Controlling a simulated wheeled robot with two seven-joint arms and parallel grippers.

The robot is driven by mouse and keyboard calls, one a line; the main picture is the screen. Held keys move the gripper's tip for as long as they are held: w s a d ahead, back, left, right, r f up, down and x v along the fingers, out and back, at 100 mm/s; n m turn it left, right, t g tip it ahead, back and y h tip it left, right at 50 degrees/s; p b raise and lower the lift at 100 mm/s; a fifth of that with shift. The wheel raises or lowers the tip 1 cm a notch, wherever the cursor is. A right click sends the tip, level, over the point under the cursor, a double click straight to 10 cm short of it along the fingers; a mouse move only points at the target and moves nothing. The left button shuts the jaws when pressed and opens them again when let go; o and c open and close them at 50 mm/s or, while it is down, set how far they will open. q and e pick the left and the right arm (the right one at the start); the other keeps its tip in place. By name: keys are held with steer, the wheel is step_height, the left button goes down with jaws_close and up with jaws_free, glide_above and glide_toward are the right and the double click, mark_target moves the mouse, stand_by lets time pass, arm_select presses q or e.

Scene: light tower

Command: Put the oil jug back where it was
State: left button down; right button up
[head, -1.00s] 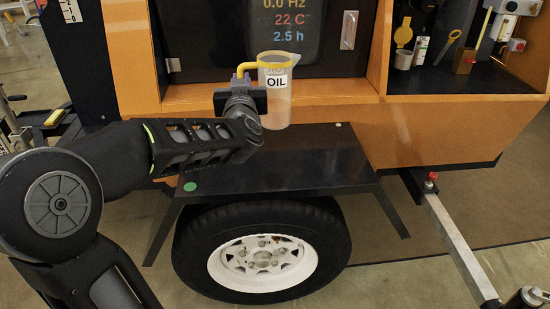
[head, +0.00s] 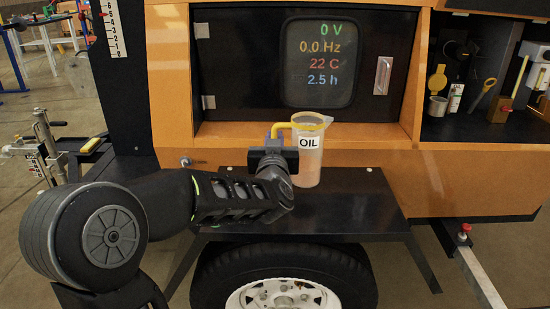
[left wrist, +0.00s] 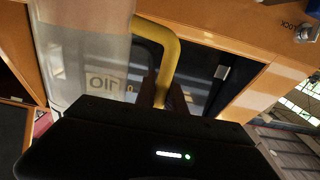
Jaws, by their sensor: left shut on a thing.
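The oil jug (head: 310,162) is a clear, upright jug with a yellow rim and handle and a white OIL label. My left gripper (head: 274,138) is shut on the yellow handle, at the jug's left side. The jug's base shows against the black fender top (head: 350,205); I cannot tell whether it touches. In the left wrist view the jug (left wrist: 85,55) fills the left, with its label, and the yellow handle (left wrist: 172,55) runs down between the fingers. My right gripper is not in view.
An orange cabinet wall with a dark display panel (head: 325,62) stands behind the jug. An open compartment (head: 470,128) at right holds a mug, tools and bottles. A wheel (head: 280,295) sits below the fender. The fender's right part is clear.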

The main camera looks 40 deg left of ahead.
arm_select(q)
steer(key=shift+f+b, duration=1.05)
steer(key=shift+f, duration=1.5)
steer(key=c, duration=1.9)
jaws_free()
steer(key=shift+f, duration=0.15)
steer(key=o, duration=0.5)
steer(key=b+v, duration=0.1)
steer(key=v, duration=1.1)
steer(key=shift+r, duration=0.2)
